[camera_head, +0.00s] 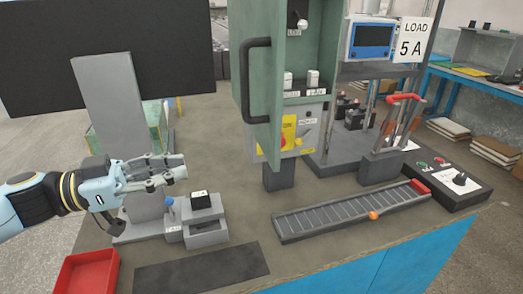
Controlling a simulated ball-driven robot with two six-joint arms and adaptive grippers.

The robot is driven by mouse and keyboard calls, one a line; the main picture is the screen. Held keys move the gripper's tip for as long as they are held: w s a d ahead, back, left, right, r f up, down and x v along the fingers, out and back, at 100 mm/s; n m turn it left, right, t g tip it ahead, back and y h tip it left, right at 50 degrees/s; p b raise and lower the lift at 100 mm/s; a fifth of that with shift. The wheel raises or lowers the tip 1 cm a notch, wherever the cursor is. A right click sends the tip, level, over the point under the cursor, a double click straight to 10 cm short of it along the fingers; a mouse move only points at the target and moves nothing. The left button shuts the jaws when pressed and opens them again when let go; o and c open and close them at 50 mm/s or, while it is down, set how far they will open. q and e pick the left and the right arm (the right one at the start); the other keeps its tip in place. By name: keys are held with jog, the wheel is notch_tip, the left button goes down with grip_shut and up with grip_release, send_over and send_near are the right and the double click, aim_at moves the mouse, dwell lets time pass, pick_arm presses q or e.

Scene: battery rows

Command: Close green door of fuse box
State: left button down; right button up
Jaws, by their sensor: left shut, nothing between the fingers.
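The green door (264,83) of the fuse box stands open, swung out toward me at the top middle. A dark grey bar handle (248,80) is fixed on its left side. The open green box (317,45) shows to the right of the door, with small white parts inside. Part of its inside is hidden behind the door. My left gripper (182,166) is shut and empty at the left, in front of a grey upright plate. It is apart from the door, to the left of and below the handle. My right gripper is not in view.
A grey block fixture with a blue-knobbed lever (169,203) stands just below my left gripper. A red tray (87,275) sits at the front left. A ribbed grey rack (345,213) lies front right. A yellow-and-red switch panel (297,130) is under the green box.

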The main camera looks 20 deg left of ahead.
pick_arm(q)
jog(key=p, duration=0.3)
send_near(271, 158)
jog(key=shift+g, duration=0.4)
jog(key=x, duration=0.6)
jog(key=shift+w+a+r, duration=0.1)
jog(key=shift+w+r, duration=0.1)
jog(key=shift+w, duration=0.05)
jog(key=shift+w+d+f, duration=0.1)
jog(key=shift+w+d, duration=0.2)
jog(key=shift+d, duration=0.2)
